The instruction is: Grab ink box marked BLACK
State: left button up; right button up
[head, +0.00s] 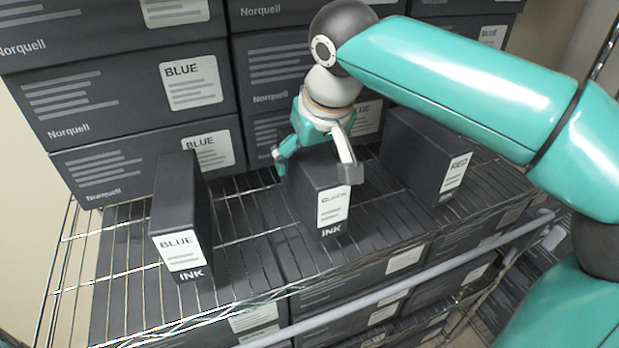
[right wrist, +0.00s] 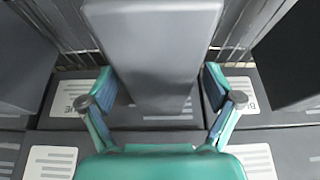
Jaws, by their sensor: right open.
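The dark ink box marked BLACK (head: 322,212) stands upright on the wire shelf in the middle of the head view. Its white label faces the front. My right gripper (head: 316,168) is at this box from above, with one finger on each side of it. In the right wrist view the box (right wrist: 153,45) lies between the two open fingers (right wrist: 158,92), with a gap visible beside them. My left gripper is not in view.
A box marked BLUE (head: 180,220) stands to the left and one marked RED (head: 428,160) to the right on the same wire shelf (head: 240,222). Stacked Norquell cartons (head: 130,100) rise behind. A grey rail (head: 400,285) runs along the front.

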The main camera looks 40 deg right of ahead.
jog(key=x, duration=0.3)
jog(key=shift+f, duration=0.25)
dwell(0.5)
jog(key=c, duration=1.5)
jog(key=shift+c, duration=0.3)
jog(key=shift+r, duration=0.1)
